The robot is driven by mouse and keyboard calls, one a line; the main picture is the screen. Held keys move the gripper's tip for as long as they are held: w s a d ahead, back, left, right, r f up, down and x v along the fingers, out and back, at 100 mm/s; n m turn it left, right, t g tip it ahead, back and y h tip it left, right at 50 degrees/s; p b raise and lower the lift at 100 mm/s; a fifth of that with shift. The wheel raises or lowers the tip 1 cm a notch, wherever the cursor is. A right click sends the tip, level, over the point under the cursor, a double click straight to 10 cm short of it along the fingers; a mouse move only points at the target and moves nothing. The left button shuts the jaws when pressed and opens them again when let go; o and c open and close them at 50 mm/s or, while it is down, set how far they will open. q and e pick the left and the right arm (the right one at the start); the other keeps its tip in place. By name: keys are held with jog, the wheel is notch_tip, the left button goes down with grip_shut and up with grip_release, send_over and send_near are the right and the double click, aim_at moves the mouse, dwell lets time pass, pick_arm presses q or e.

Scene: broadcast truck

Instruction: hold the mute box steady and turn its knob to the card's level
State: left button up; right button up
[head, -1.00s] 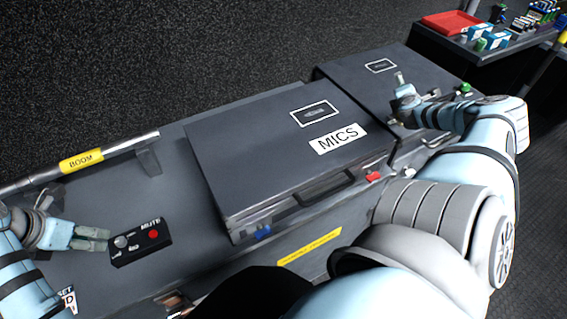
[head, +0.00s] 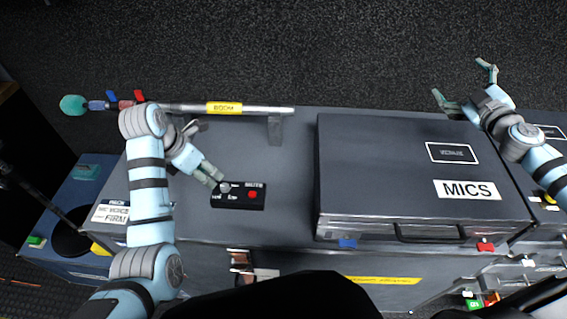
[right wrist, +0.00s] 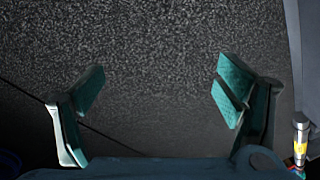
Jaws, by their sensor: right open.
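The black mute box (head: 247,197) lies on the grey case top left of the MICS case. It has a pale round knob (head: 225,187) and a red button (head: 253,194). My left gripper (head: 214,178) is at the box's upper left corner, close to the knob; whether it touches is unclear, and its finger gap is too small to judge. The white card (head: 110,213) lies further left, its lower line reading FIRM, partly beside my left arm. My right gripper (head: 461,80) is open and empty beyond the MICS case; its spread fingers also show in the right wrist view (right wrist: 160,95).
The closed MICS case (head: 380,170) stands right of the box. A boom pole (head: 270,109) lies along the back edge. A blue bin (head: 75,205) is at the far left. The surface between box and MICS case is clear.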

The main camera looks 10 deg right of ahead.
jog(key=w+a+f+m, duration=0.2)
jog(key=w+a+m, duration=0.3)
jog(key=a+m, duration=0.45)
jog(key=w+a+f+m, duration=0.3)
jog(key=w+a+m, duration=0.2)
jog(key=a+m, duration=0.45)
jog(key=w+a+r+m+y, duration=0.1)
jog(key=w+a+r+y, duration=0.15)
jog(key=a, duration=0.55)
jog(key=w+a+r+m+y, duration=0.1)
jog(key=a+r+m+y, duration=0.15)
jog(key=a, duration=0.45)
jog(key=m+g+y, duration=0.2)
jog(key=m+g, duration=0.6)
jog(key=g, duration=0.8)
send_over(260, 193)
jog(key=s+d, duration=0.2)
jog(key=d, duration=0.3)
notch_tip(260, 193, down, 16)
jog(key=shift+n, duration=0.25)
jog(key=x, duration=1.4)
jog(key=shift+w+a+r, duration=0.1)
jog(key=shift+w+a, duration=0.15)
jog(key=shift+w, duration=0.05)
